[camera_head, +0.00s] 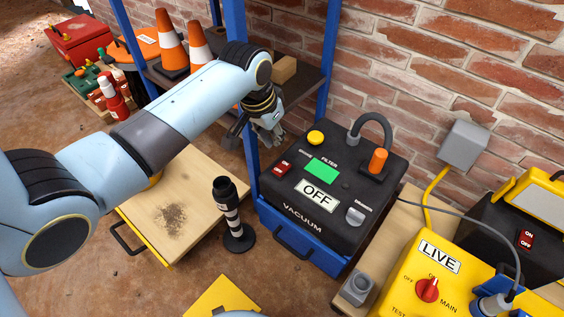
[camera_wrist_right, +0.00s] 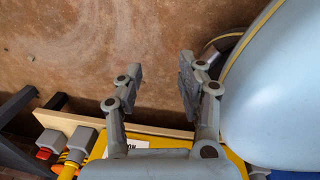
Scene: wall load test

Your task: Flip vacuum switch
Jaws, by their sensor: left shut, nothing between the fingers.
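The black vacuum unit (camera_head: 325,235) stands on a blue base at centre right, marked VACUUM. Its label plate (camera_head: 317,195) reads OFF. A small red switch (camera_head: 283,168) sits at the left of its top panel. My left gripper (camera_head: 275,134) is shut and empty, pointing down just behind and above the switch, apart from it as far as I can see. My right gripper (camera_wrist_right: 160,72) is open in the right wrist view, with floor behind its fingers. It does not show in the head view.
A blue rack post (camera_head: 250,135) stands beside my left gripper. A yellow LIVE box (camera_head: 450,275) is at right.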

